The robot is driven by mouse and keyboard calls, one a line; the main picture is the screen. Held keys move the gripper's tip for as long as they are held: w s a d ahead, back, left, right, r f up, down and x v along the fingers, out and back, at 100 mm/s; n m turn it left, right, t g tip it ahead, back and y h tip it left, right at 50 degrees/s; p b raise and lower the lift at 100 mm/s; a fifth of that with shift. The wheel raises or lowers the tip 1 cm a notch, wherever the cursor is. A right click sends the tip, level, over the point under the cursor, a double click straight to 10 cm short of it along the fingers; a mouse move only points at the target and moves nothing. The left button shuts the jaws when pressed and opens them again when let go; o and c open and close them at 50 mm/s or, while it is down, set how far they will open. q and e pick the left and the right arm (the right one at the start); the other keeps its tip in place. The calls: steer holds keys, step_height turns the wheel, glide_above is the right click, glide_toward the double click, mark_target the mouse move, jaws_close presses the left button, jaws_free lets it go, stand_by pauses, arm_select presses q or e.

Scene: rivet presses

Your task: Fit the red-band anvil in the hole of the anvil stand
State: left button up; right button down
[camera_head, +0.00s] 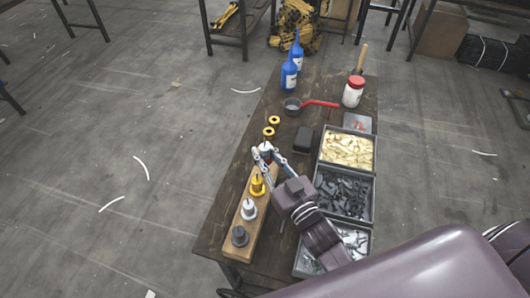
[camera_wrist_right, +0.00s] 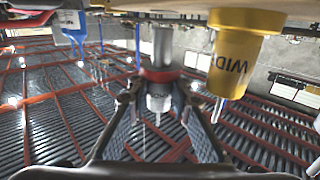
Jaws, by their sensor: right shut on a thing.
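The anvil stand (camera_head: 229,258) looks like a long wooden bar on the table. A yellow anvil (camera_head: 257,186), a light grey one (camera_head: 249,209) and a dark grey one (camera_head: 240,236) stand in it. My right gripper (camera_head: 265,149) is at the bar's far end, shut on the red-band anvil (camera_head: 266,146). In the right wrist view, inverted, the red-band anvil (camera_wrist_right: 162,76) has its band between the fingers and its grey shank toward the bar; the yellow anvil (camera_wrist_right: 245,50) is beside it. The hole is hidden; I cannot tell whether the shank has entered it.
Two yellow rings (camera_head: 270,132) and a black block (camera_head: 303,140) lie beyond the gripper. Grey bins (camera_head: 374,190) of parts line the table's right side.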

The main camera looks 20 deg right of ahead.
steer(key=shift+f+b, duration=1.25)
steer(key=shift+f, duration=0.45)
steer(key=shift+f, duration=0.1)
